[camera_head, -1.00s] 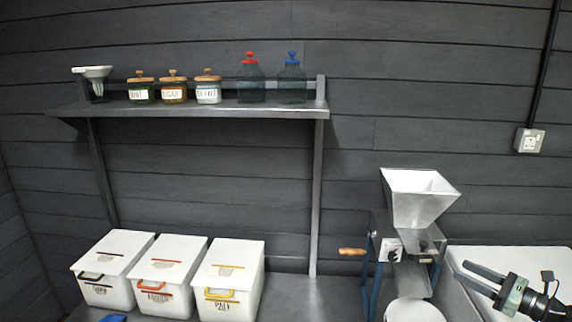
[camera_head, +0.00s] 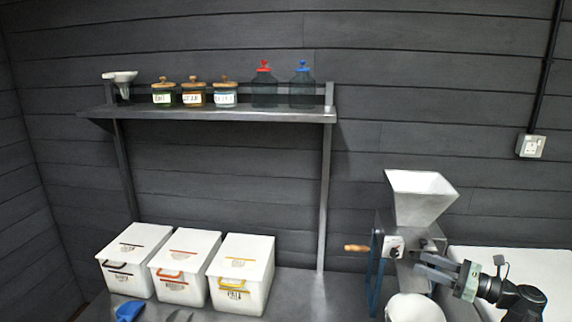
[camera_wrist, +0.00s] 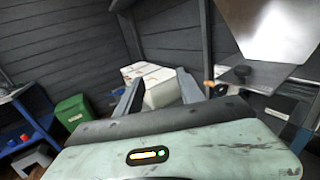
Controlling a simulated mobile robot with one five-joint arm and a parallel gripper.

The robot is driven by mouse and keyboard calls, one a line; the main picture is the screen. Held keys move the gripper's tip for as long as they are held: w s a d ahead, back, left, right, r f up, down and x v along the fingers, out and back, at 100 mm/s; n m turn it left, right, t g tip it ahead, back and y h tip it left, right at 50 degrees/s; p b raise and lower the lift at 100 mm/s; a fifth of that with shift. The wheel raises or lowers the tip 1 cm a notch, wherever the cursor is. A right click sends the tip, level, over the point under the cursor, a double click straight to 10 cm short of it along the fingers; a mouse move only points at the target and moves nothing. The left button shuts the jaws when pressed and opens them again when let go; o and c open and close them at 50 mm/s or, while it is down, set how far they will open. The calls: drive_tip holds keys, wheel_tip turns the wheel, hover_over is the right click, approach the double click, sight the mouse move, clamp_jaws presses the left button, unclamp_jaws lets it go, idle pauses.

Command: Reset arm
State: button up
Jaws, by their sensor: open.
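My gripper (camera_head: 436,270) is at the lower right in the head view, beside the grain mill (camera_head: 397,245) and in front of the white box-like surface behind it. Its two fingers point left toward the mill. In the wrist view the fingers (camera_wrist: 157,95) are spread apart with nothing between them. Beyond them, farther off, white lidded bins (camera_wrist: 158,86) show in the gap. I cannot tell from the head view whether the fingers touch the mill.
The mill has a white hopper (camera_head: 420,197) and a white bucket (camera_head: 412,308) below. Three white bins (camera_head: 242,272) and a blue scoop (camera_head: 129,311) are on the counter at left. A shelf (camera_head: 215,115) holds jars. A green bin (camera_wrist: 72,112) shows in the wrist view.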

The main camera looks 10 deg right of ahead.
drive_tip(key=w+a+f+n+g+y+p, duration=0.1)
drive_tip(key=w+a+n+g+p, duration=0.25)
drive_tip(key=a, duration=1.15)
drive_tip(key=w+a+f+n+g+p, duration=0.2)
drive_tip(key=w+a+n+g, duration=0.25)
drive_tip(key=a, duration=0.95)
drive_tip(key=s+a+f+n+g+h+p, duration=0.1)
drive_tip(key=s+a+f+n+g+h, duration=0.3)
drive_tip(key=a, duration=0.3)
drive_tip(key=s+a+f+n+g+h+p, duration=0.2)
drive_tip(key=a+f+n, duration=0.25)
drive_tip(key=a, duration=0.25)
drive_tip(key=s+d+f+n+h, duration=0.1)
drive_tip(key=d+f+n+h, duration=0.2)
drive_tip(key=d+n+h, duration=0.3)
drive_tip(key=d+n, duration=0.3)
drive_tip(key=n, duration=0.2)
drive_tip(key=shift+d+f+h, duration=0.15)
drive_tip(key=shift+d+h, duration=0.15)
drive_tip(key=shift+d, duration=0.05)
